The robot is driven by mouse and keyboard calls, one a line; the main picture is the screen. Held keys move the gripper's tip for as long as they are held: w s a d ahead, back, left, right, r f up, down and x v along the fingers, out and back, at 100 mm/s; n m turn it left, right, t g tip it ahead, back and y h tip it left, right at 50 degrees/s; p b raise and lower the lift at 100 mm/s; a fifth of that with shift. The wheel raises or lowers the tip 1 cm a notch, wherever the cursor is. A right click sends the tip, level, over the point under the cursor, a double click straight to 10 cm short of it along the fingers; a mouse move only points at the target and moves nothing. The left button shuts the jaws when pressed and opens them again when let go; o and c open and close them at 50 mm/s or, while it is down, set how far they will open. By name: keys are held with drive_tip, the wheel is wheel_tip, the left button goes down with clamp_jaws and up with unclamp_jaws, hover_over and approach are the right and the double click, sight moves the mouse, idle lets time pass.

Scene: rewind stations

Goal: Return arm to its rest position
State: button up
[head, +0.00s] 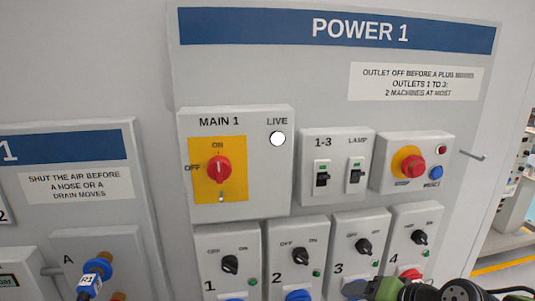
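My gripper's fingertips do not show in the head view. A dark and olive-green form pokes up at the bottom edge, right of centre, in front of the lower part of the POWER 1 panel (480,120). It may be part of my arm, but too little shows to be sure. It hides the lower parts of outlets 3 (352,228) and 4 (403,216). Whether anything is held cannot be seen.
The panel carries the MAIN 1 switch (219,170), a white LIVE lamp (278,139), two breakers (338,178) and a red stop button (412,166). At left, a blue fitting tagged R1 (97,268) sits on another panel. Open floor shows at far right.

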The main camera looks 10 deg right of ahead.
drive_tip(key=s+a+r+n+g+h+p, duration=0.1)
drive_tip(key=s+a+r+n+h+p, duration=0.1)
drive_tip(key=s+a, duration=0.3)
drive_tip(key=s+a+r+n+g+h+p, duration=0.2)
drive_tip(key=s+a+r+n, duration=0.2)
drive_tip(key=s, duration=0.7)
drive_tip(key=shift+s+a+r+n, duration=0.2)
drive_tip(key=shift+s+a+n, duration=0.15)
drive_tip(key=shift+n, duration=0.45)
